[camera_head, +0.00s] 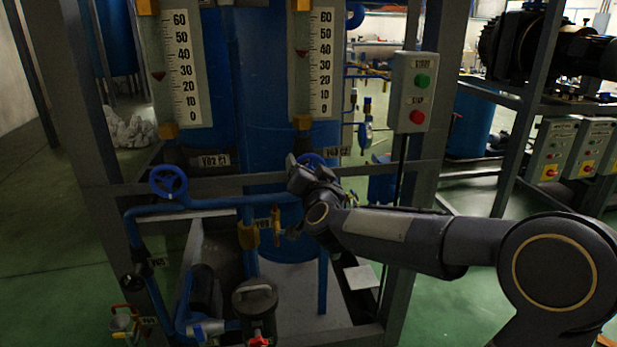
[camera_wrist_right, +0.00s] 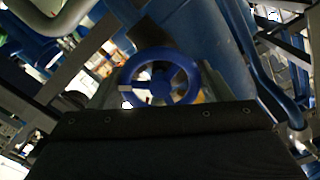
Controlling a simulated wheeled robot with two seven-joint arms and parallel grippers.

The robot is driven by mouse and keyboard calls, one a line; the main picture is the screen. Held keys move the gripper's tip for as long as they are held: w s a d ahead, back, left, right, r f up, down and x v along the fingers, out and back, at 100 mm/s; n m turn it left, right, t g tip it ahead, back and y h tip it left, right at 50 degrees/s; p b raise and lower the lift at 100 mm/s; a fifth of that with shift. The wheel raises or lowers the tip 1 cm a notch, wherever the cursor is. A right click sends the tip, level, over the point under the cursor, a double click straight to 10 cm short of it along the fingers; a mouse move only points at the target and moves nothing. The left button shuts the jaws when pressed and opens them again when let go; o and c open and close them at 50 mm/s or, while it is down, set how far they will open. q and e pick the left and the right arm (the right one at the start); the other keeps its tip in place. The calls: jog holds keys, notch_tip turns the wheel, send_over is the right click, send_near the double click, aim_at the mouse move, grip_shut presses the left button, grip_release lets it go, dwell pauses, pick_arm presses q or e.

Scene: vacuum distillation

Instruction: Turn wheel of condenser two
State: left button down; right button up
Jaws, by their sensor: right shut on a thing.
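A blue handwheel (camera_head: 312,160) sits on the blue piping below the right level gauge, mostly hidden behind my right gripper (camera_head: 298,172). In the right wrist view the same blue wheel (camera_wrist_right: 160,76) lies straight ahead of the gripper, its rim and spokes showing. My right gripper is shut on the wheel; its fingers are largely hidden by the gripper body in the wrist view. A second blue handwheel (camera_head: 168,182) stands free on the pipe to the left. My left gripper is not in view.
A steel frame post (camera_head: 404,200) and a button box (camera_head: 413,92) with green and red buttons stand right of the gripper. Two level gauges (camera_head: 181,68) hang above the pipes. A black pump (camera_head: 255,302) sits below. Green floor is open at left.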

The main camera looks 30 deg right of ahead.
jog(key=m+b, duration=0.2)
jog(key=m, duration=0.3)
jog(key=shift+m+b, duration=1.4)
jog(key=shift+m, duration=1.2)
jog(key=shift+r, duration=0.1)
jog(key=o, duration=1)
